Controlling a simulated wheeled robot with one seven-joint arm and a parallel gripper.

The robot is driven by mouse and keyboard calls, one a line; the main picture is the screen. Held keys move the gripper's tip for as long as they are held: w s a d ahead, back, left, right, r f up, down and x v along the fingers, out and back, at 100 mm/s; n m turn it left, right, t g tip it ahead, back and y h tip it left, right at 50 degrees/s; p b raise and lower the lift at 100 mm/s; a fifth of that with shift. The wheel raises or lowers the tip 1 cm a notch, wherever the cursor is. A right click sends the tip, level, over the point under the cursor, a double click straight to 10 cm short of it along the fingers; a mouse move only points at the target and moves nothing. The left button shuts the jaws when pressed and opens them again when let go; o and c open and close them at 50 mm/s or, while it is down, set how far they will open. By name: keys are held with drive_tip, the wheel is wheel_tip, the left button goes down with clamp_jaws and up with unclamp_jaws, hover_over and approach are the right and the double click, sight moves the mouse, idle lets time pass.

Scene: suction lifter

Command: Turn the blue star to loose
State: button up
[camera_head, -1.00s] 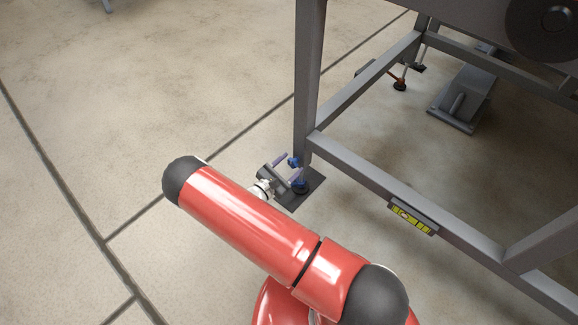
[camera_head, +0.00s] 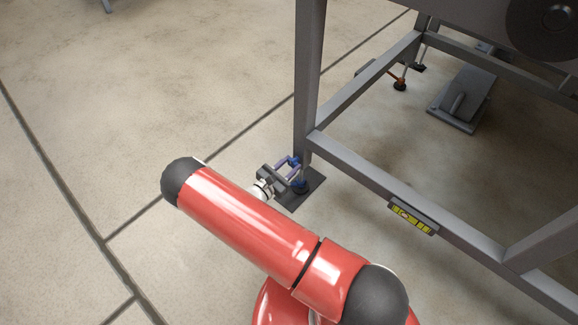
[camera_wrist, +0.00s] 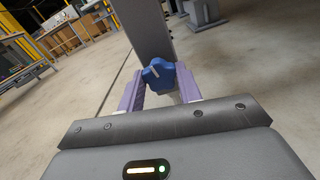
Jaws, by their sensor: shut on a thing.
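The blue star (camera_wrist: 158,76) is a lobed knob with a pale mark on its face, low at the front of the grey table leg (camera_head: 306,80). In the wrist view it sits between the tips of the two purple fingers of my gripper (camera_wrist: 159,84), which are shut on it. In the head view my gripper (camera_head: 288,170) reaches the bottom of the leg from the left, just above the foot. A blue part of the foot (camera_head: 300,187) rests on a dark plate (camera_head: 313,183).
The frame's lower rail (camera_head: 360,175) runs right from the leg and carries a yellow level (camera_head: 411,218). Another foot with an orange part (camera_head: 400,84) and a grey pedal-like block (camera_head: 463,98) stand farther back. The floor at left is clear.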

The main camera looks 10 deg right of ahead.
drive_tip(key=n, duration=0.4)
drive_tip(key=shift+n, duration=0.3)
drive_tip(key=n, duration=0.3)
drive_tip(key=shift+n, duration=0.3)
drive_tip(key=n, duration=1.1)
drive_tip(key=shift+a, duration=0.1)
drive_tip(key=n, duration=0.8)
drive_tip(key=shift+f, duration=0.1)
drive_tip(key=shift+n, duration=1.8)
